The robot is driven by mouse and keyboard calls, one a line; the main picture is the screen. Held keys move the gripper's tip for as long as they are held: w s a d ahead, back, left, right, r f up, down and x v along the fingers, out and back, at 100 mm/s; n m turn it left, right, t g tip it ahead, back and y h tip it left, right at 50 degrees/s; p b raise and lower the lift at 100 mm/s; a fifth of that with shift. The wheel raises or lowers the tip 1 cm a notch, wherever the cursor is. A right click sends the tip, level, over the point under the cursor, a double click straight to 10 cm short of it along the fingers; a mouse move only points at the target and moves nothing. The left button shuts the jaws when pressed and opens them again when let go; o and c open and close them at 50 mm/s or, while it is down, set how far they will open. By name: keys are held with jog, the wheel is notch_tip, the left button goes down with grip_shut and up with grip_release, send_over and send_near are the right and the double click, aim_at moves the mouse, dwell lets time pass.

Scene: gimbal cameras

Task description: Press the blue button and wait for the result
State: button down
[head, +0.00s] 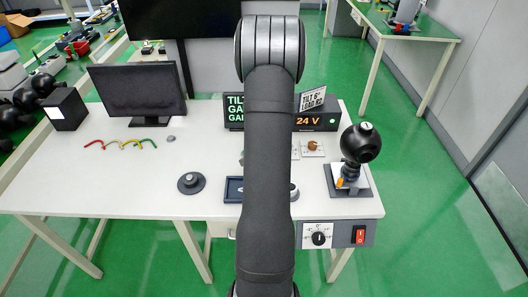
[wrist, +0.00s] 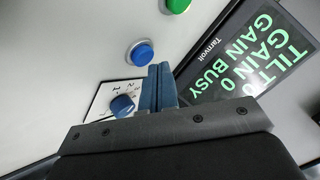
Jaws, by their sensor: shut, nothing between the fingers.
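The round blue button (wrist: 140,53) is on a pale panel in the wrist view, just left of my fingertips. In the head view I cannot see it; my arm covers that part of the table. My gripper (wrist: 161,70) is shut and empty, its two blue-grey fingers together. The tips appear close to the button, with a small gap in the picture; I cannot tell the depth. The dark display (wrist: 245,55) reads "TILT 0", "GAIN 0" and "GAIN BUSY" in green. It is partly visible in the head view (head: 234,111).
A green button (wrist: 178,5) lies beyond the blue one. A blue knob (wrist: 122,105) with a marked dial is close left of my fingers. On the table are a "24 V" unit (head: 319,121), a black ball on a stand (head: 360,144) and a monitor (head: 138,92).

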jog(key=shift+r, duration=0.2)
jog(key=shift+r, duration=0.1)
jog(key=shift+r, duration=2.4)
jog(key=shift+r, duration=1.85)
